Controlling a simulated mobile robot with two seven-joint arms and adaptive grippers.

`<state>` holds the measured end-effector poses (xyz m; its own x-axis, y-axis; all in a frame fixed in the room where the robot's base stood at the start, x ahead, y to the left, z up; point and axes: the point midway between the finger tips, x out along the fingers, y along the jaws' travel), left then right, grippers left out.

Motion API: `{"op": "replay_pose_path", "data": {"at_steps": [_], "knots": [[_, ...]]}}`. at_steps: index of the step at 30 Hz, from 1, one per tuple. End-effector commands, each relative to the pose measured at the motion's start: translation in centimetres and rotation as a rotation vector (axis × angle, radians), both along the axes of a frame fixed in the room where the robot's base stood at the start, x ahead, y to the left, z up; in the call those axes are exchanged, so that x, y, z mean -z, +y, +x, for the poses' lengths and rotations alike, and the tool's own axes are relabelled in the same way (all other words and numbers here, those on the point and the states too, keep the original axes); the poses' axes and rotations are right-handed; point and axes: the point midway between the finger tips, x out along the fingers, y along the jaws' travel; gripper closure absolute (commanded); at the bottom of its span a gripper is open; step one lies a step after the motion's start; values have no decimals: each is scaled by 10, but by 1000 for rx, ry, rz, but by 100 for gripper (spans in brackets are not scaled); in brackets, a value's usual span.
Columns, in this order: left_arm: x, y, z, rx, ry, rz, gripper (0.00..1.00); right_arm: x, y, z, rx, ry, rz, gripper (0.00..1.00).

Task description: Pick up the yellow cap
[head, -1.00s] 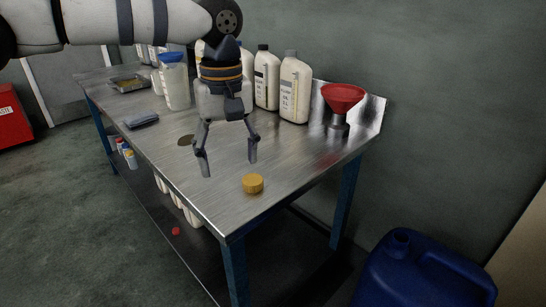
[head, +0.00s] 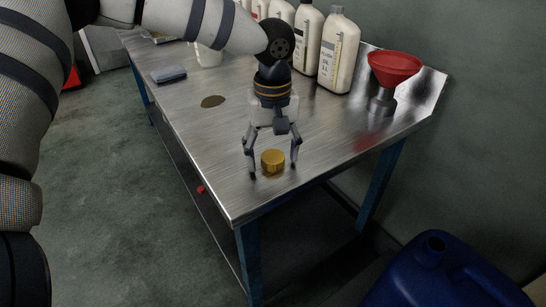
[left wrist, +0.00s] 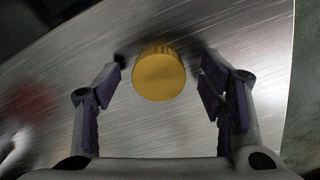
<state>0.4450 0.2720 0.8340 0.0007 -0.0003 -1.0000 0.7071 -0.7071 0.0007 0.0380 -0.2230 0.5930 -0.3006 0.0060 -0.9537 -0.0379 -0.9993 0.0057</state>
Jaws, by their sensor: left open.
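The yellow cap (head: 273,161) sits on the metal table (head: 330,140) near its front corner. My left gripper (head: 272,173) is open, pointing down, with one finger on each side of the cap. In the left wrist view the yellow cap (left wrist: 159,74) shows between the spread fingers of my left gripper (left wrist: 162,82), toward their tips, with a gap on both sides. Neither finger touches it in that view. My right gripper is in neither view.
A red funnel (head: 394,68) stands at the table's right. White bottles (head: 338,50) line the back. A dark folded cloth (head: 169,75) and a brown round stain (head: 213,101) lie on the left. A blue canister (head: 440,275) stands below on the right.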

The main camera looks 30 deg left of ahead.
Motion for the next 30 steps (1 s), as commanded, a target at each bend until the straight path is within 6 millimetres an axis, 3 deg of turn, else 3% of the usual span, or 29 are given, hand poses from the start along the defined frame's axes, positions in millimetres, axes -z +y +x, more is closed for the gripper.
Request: {"op": "replay_pose_path", "data": {"at_steps": [6, 12, 23, 26, 30], "knots": [[2, 0, 0, 0, -1, 1, 36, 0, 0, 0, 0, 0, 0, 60], [2, 0, 0, 0, -1, 1, 70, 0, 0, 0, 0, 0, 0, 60], [0, 0, 0, 0, -1, 0, 70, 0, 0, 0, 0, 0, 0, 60], [-9, -1, 1, 0, -4, -1, 70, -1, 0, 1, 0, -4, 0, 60], [-40, -4, -4, 3, -7, -1, 70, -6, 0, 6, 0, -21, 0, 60]]}}
